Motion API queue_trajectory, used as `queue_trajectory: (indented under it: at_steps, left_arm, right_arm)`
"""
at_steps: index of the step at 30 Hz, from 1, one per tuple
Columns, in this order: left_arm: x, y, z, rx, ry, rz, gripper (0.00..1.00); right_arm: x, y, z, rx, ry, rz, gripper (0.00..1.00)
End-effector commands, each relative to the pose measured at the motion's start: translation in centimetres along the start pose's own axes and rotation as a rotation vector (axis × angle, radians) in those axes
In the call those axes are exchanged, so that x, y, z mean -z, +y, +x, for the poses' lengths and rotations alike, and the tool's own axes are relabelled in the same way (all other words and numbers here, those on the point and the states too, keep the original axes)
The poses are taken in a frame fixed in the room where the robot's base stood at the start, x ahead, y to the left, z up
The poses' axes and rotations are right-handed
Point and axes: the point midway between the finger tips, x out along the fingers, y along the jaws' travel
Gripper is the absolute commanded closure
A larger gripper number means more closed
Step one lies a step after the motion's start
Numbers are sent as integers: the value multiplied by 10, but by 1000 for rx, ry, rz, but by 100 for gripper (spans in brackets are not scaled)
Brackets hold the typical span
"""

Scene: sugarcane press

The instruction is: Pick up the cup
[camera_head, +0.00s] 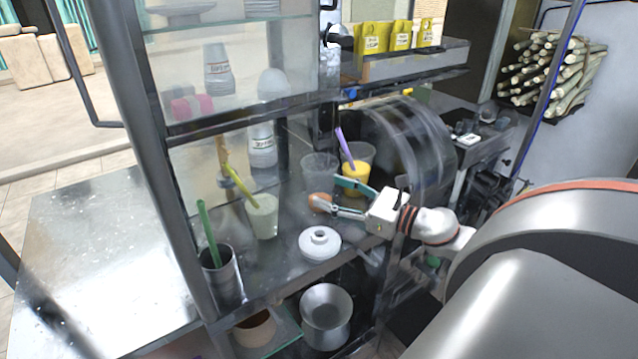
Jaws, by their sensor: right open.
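My right gripper (327,192) reaches in from the right with its two fingers spread apart. Its upper, teal finger lies across the front of a cup with yellow content (356,170) and a purple straw. I cannot tell whether it touches that cup. A small orange-brown thing (320,202) shows at the lower fingertip. An empty clear cup (318,168) stands just left of the yellow one. A cup of pale green juice (263,218) with a yellow-green straw stands farther left. A dark metal cup (223,275) holds a green straw. My left gripper is not in view.
A white lidded pot (319,243) sits on the counter below the gripper. A metal pot (326,312) stands on the lower shelf. Dark frame posts (171,190) and a glass panel (235,70) border the left. The press drum (410,135) stands behind the gripper.

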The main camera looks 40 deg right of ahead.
Motion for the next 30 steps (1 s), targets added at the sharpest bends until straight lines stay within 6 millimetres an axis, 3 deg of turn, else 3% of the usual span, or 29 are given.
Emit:
queue_trajectory:
  at_steps: [9, 19, 23, 30]
  left_arm:
    - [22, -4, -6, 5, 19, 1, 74]
    - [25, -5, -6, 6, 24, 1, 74]
    - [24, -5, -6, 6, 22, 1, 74]
    - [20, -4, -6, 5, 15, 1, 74]
  right_arm:
    - [-4, 1, 38, -1, -1, 1, 44]
    - [-2, 1, 43, 0, 1, 1, 44]
    - [-2, 1, 43, 0, 1, 1, 76]
    - [-2, 1, 42, 0, 0, 1, 76]
